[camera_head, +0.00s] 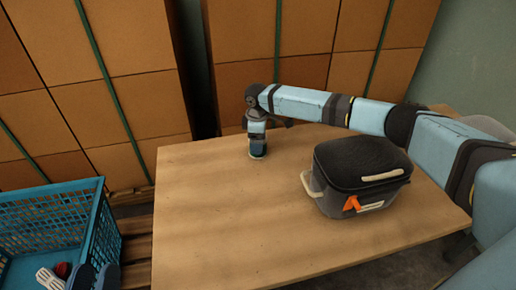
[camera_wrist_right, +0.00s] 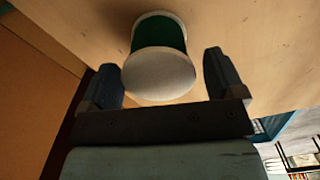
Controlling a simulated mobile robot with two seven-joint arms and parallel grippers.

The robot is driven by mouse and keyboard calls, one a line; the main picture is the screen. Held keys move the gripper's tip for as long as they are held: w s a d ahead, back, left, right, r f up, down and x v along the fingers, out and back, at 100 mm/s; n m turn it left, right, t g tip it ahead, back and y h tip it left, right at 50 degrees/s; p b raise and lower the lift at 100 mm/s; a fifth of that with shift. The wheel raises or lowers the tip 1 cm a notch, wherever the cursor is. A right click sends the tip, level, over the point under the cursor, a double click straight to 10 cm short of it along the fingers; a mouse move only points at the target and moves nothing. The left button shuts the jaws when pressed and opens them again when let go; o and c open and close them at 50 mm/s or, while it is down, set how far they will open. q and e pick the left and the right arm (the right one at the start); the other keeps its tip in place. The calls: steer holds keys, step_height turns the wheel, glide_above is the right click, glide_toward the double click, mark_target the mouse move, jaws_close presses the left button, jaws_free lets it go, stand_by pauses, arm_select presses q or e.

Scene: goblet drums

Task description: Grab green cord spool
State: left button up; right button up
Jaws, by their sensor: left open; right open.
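The green cord spool (camera_wrist_right: 158,35), with pale round ends, shows in the right wrist view on the wooden table. Its near white end lies between the two open fingers of my right gripper (camera_wrist_right: 162,72), with a gap on each side. In the head view the right gripper (camera_head: 258,146) points down at the table's far part and mostly hides the spool. My left gripper (camera_head: 95,273) shows at the bottom left by the blue crate, fingers apart, with nothing seen between them.
A dark lidded cooler bag (camera_head: 355,165) with an orange tag stands on the table (camera_head: 215,235) at right, under my right arm. Strapped cardboard boxes (camera_head: 95,75) rise behind. The blue crate (camera_head: 50,200) holds a few items at left. The table's front left is clear.

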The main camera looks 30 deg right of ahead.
mark_target(264, 153)
step_height(264, 153, down, 4)
steer(key=shift+w+r+b, duration=0.1)
steer(key=shift+r+b, duration=0.1)
steer(key=shift+b, duration=0.3)
arm_select(q)
steer(key=shift+w+d+f+g, duration=0.15)
steer(key=shift+f+g, duration=0.15)
steer(key=shift+f, duration=0.65)
arm_select(e)
steer(key=shift+r, duration=0.1)
steer(key=c, duration=1)
steer(key=shift+c, duration=0.2)
